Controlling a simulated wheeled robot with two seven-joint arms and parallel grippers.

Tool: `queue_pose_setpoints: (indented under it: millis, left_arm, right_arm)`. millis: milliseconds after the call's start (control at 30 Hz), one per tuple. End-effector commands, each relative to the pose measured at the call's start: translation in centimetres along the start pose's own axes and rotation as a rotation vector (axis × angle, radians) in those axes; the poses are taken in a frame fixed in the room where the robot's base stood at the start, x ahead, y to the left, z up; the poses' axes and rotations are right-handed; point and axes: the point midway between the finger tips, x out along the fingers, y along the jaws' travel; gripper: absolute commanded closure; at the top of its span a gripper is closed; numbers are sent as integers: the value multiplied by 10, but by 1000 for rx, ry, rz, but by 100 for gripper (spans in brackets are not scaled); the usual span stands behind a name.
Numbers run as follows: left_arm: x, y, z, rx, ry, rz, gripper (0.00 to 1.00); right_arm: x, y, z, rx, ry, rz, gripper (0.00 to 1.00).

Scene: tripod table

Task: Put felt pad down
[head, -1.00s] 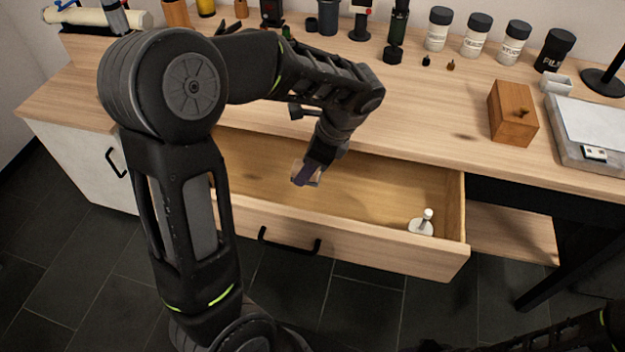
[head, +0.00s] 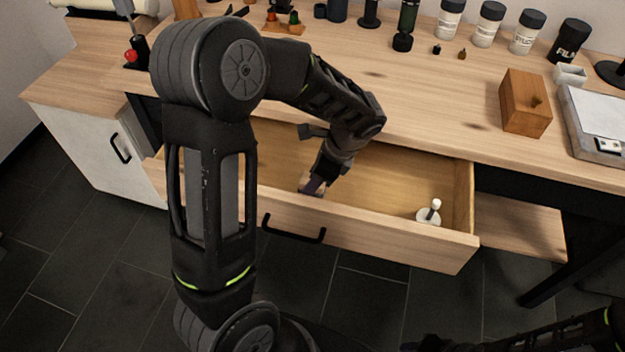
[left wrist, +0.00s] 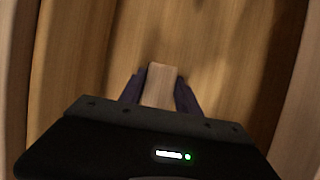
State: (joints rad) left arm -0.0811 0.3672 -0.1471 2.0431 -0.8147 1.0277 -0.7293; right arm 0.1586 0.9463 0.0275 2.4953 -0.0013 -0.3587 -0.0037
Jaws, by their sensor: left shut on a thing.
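My left gripper (head: 312,186) is low inside the open drawer (head: 395,232), near its front wall and left of its middle. In the left wrist view, its two dark purple fingers (left wrist: 160,92) are shut on a small pale, light-brown block-like piece, which I take to be the felt pad (left wrist: 160,84). The wood of the drawer lies beyond it. I cannot tell whether the pad touches the drawer floor. In the head view the pad is mostly hidden by the gripper.
A white piece with an upright knob (head: 429,214) stands at the drawer's right end. The drawer floor between it and my gripper is clear. On the tabletop above are a wooden box (head: 524,104), several lidded jars (head: 488,24) and a grey tray (head: 598,125).

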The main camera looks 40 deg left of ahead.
Motion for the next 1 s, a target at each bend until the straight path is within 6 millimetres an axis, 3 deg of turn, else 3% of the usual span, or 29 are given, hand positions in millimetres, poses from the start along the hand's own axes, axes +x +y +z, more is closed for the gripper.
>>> queue_pose_setpoints:
  millis: [333, 367, 600, 1000]
  left_arm:
    - [3, 0, -1, 0, 0, 0, 99]
    - [3, 0, -1, 0, 0, 0, 60]
    - [2, 0, -1, -1, 0, 0, 40]
    - [-4, 0, 0, -1, 1, -2, 39]
  right_arm:
    - [2, 1, 0, 0, 0, 0, 64]
    - [2, 1, 0, 0, 0, 0, 64]
    - [1, 0, 0, 0, 0, 0, 64]
    - [-2, -1, 0, 0, 0, 0, 64]
